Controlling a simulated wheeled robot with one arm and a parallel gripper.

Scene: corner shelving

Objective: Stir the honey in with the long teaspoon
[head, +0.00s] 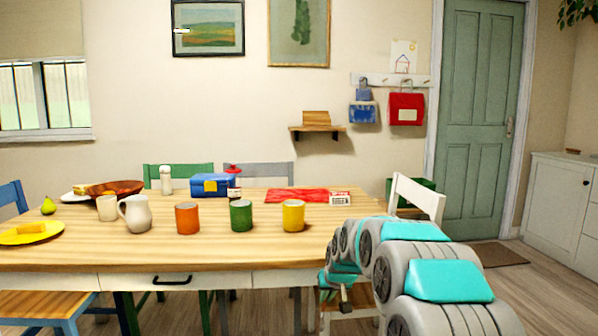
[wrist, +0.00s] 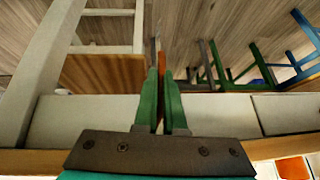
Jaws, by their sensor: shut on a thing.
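My gripper (wrist: 161,82) shows in the wrist view with its two green fingers close together. They are shut on a thin, upright sliver (wrist: 154,52), which looks like the long teaspoon's handle; its far end is not clear. In the head view my arm reaches low at the table's front right edge, and the gripper is mostly hidden. An orange mug (head: 187,218), a green mug (head: 241,215) and a yellow mug (head: 293,216) stand in a row on the table. Their contents are hidden, and I cannot tell which holds honey.
A white pitcher (head: 136,214) and a cream cup (head: 107,208) stand left of the mugs. A blue box (head: 212,185), a red cloth (head: 296,195) and a small carton (head: 340,199) lie behind. A white chair (head: 417,197) stands at the right. The table's front strip is clear.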

